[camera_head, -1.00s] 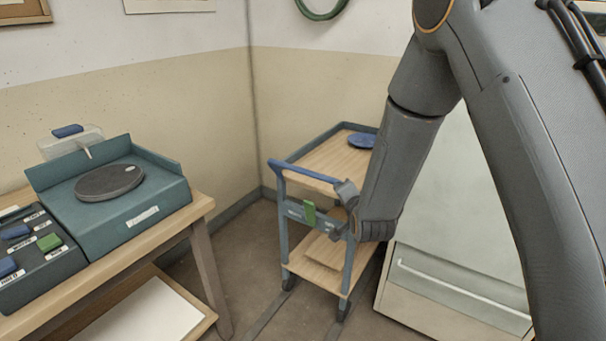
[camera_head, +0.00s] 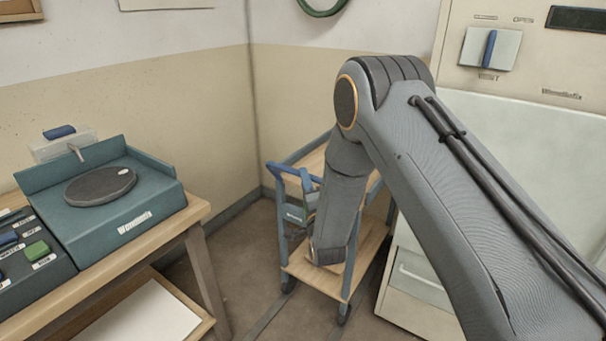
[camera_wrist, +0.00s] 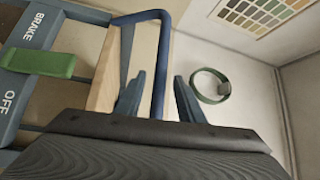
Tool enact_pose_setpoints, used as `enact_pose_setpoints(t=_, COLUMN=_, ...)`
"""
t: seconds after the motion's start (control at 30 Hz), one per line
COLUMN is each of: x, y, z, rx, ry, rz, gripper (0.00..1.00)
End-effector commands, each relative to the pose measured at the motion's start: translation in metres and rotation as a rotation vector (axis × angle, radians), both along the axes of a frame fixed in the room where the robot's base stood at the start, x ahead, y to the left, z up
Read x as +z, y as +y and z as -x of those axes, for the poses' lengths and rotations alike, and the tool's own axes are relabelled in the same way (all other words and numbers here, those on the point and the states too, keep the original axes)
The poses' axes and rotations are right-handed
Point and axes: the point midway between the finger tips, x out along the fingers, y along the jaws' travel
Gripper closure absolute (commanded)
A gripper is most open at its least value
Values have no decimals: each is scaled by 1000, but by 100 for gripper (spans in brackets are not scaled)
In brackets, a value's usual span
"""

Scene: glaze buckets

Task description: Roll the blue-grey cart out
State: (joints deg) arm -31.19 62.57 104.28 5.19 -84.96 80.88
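The blue-grey cart (camera_head: 312,160) stands in the corner, with wooden shelves and a blue push handle (camera_head: 284,168) at its near end. My forearm covers part of the cart in the head view. In the wrist view my gripper (camera_wrist: 159,98) is open, with one dark blue finger on each side of the blue handle (camera_wrist: 161,60). I see a gap on both sides of the bar. The green brake lever (camera_wrist: 38,61) lies on the panel between the words BRAKE and OFF; which setting it marks I cannot tell.
A wooden table (camera_head: 190,217) with a teal wheel unit (camera_head: 150,207) and a switch box (camera_head: 35,245) stands at the left. A large pale cabinet (camera_head: 415,275) stands close at the cart's right. Bare floor (camera_head: 245,265) lies between table and cart.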

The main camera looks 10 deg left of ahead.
Motion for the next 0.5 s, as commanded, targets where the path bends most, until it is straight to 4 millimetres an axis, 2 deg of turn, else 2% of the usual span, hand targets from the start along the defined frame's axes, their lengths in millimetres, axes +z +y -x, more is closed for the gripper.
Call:
enact_pose_setpoints(t=0.2, x=5, y=12, z=-26, rx=-1, ry=0, rz=1, gripper=65)
enact_pose_setpoints(t=0.5, x=5, y=16, z=-35, rx=-1, ry=1, rz=3, gripper=65)
